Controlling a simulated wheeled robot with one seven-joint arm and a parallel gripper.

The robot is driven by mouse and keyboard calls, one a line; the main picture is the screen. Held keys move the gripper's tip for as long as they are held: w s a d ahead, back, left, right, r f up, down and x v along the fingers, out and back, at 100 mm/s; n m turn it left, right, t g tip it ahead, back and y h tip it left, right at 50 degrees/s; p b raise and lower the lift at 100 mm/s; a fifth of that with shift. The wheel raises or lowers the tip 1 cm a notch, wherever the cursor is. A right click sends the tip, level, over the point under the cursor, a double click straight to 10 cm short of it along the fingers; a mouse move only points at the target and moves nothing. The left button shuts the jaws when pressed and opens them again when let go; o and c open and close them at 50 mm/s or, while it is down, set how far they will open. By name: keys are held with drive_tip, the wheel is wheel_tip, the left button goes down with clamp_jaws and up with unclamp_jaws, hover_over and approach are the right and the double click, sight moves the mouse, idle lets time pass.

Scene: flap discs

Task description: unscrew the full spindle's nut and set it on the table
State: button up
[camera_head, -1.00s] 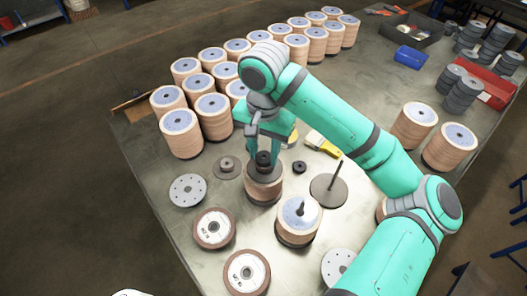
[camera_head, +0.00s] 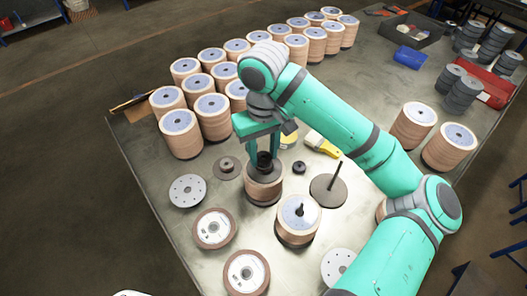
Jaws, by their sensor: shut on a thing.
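The full spindle (camera_head: 263,187) is a tan stack of flap discs standing upright on the table, with a dark flange on top. Its black nut (camera_head: 264,158) sits at the top centre. My gripper (camera_head: 264,152) points down over the stack, its green fingers on either side of the nut, and is shut on it. The nut is at the flange; whether any gap has opened under it is too small to tell. The spindle's thread is hidden. The grey metal table (camera_head: 180,235) has bare patches around the stack.
An empty spindle (camera_head: 328,189), a small black nut (camera_head: 299,167), a dark flange (camera_head: 228,168) and a yellow brush (camera_head: 322,144) lie near. Loose discs (camera_head: 214,228) lie in front; rows of stacks (camera_head: 181,134) stand behind.

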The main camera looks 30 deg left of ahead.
sight(263, 159)
drive_tip(key=n, duration=0.4)
drive_tip(key=shift+r, duration=0.1)
drive_tip(key=shift+r, duration=0.1)
drive_tip(key=shift+r, duration=1.55)
